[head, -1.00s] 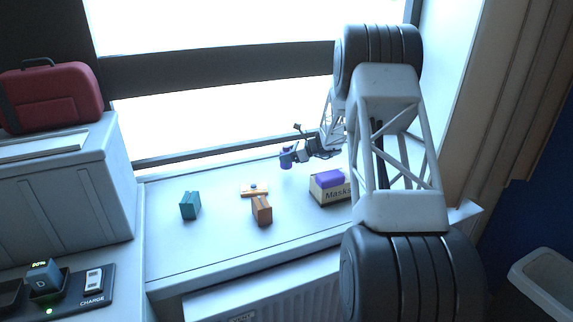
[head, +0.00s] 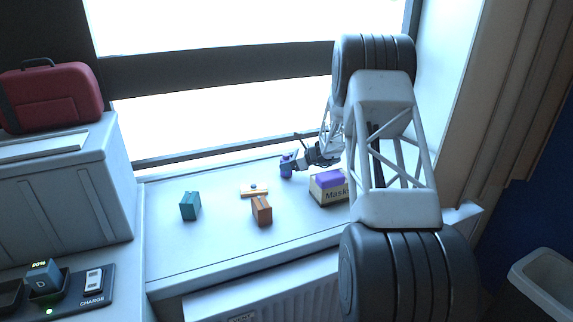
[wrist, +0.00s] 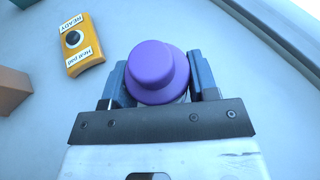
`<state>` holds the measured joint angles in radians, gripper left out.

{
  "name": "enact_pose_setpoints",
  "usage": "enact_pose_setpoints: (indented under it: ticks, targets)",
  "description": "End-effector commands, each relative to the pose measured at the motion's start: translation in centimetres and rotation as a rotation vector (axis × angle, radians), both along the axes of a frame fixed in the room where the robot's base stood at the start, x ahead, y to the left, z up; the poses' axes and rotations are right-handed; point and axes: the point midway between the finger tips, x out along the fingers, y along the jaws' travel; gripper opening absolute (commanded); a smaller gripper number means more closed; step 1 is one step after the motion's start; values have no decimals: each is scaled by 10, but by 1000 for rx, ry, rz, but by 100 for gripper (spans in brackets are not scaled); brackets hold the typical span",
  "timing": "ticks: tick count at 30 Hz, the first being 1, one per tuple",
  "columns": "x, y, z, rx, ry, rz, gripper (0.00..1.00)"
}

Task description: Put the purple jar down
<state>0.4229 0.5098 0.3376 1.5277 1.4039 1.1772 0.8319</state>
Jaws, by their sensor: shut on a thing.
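The purple jar (head: 286,168) is at the back of the white window sill (head: 215,252), left of the masks box. My gripper (head: 290,163) is shut on it from the right. In the wrist view the jar's round purple lid (wrist: 160,72) sits between the two blue-grey fingers of my gripper (wrist: 160,80). The jar looks upright. Its base is at or very near the sill surface; I cannot tell whether it touches.
A masks box (head: 328,190) with a purple top stands just right of the jar. The window is behind. The sill's front left is clear.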

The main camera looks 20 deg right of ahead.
Motion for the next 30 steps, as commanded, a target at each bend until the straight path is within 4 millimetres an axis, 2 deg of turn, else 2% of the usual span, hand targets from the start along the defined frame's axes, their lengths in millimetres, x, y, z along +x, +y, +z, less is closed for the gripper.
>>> enact_pose_setpoints:
  ticks: [5,6,11,23,30]
  targets:
    - [0,0,-2,0,0,0,26]
    - [0,0,-3,0,0,0,55]
    - [0,0,-3,0,0,0,79]
    - [0,0,0,0,0,0,79]
    - [-9,-15,7,-1,0,-2,79]
